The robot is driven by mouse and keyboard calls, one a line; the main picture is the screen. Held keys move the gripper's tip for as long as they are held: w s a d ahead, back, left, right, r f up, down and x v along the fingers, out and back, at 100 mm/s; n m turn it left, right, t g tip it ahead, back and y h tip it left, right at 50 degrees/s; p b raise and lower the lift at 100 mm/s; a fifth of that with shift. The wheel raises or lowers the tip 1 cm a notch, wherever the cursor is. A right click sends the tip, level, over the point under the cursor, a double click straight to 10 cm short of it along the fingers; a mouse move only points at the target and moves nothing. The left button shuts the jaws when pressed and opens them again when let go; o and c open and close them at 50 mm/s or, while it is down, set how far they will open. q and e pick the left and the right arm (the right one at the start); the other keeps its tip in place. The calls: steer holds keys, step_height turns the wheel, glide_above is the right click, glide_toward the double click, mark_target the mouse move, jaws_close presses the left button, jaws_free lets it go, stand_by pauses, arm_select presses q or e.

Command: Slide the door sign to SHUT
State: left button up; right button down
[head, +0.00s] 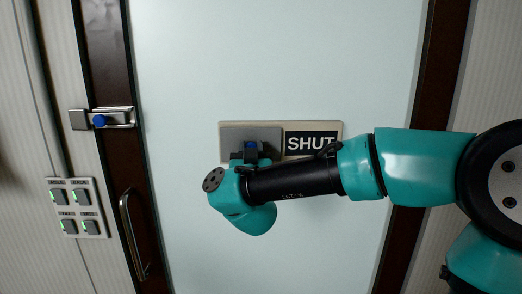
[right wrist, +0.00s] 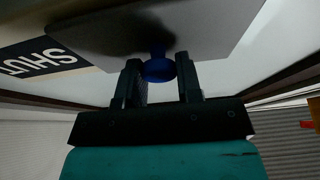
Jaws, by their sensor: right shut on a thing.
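The door sign (head: 334,127) is a pale board fixed on the light door panel. Its right half shows the word SHUT (head: 311,143) in white on a dark ground. A grey sliding plate (head: 236,133) covers the left half. In the right wrist view, the plate (right wrist: 205,25) has a round blue knob (right wrist: 158,68), and the SHUT lettering (right wrist: 40,58) is upside down beside it. My right gripper (right wrist: 160,85) is shut on the blue knob, one finger on each side. In the head view my right wrist partly hides the gripper (head: 250,153). My left gripper is not in view.
A door latch with a blue knob (head: 99,121) is at the left. Below it are a vertical door handle (head: 131,235) and a switch panel (head: 77,207) with several switches. The door panel (head: 270,60) above the sign is clear.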

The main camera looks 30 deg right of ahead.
steer(key=shift+a, duration=0.15)
steer(key=c, duration=0.8)
jaws_free()
steer(key=shift+w, duration=0.1)
steer(key=shift+a, duration=0.1)
steer(key=v, duration=1.7)
steer(key=shift+s, duration=0.25)
